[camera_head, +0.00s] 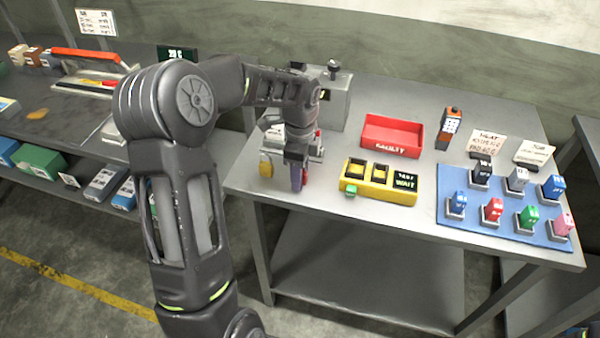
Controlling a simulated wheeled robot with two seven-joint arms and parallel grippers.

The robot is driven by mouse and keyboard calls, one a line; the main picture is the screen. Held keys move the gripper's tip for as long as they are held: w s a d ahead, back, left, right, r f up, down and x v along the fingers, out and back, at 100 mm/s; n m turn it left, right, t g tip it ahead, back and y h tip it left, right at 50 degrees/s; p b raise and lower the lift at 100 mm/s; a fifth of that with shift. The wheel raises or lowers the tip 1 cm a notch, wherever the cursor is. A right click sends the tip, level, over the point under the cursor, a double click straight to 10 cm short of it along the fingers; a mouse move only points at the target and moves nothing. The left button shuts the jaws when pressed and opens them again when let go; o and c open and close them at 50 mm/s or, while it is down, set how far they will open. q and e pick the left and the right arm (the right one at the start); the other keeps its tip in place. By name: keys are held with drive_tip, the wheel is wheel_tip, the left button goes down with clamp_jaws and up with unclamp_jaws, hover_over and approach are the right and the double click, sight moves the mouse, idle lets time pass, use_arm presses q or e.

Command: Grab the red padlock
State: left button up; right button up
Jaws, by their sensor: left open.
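My left gripper (297,172) reaches down over the left part of the grey workbench (330,200); its jaws are open. A purple-blue piece with a reddish edge shows at its fingertips, and I cannot tell whether it is between the fingers or behind them. A small yellow padlock-like piece (265,164) stands just left of the gripper. A bit of red shows right behind the wrist, by a small grey stand partly hidden by my arm. I cannot make out the red padlock clearly. My right gripper is not in view.
A yellow box marked WAIT (378,193) and a red FAULTY tray (391,148) stand right of the gripper. A blue mat (450,219) holds several coloured blocks. A grey machine (338,100) stands behind. A shelf bench is at left.

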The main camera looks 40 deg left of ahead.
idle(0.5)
use_arm(q)
clamp_jaws()
idle(0.3)
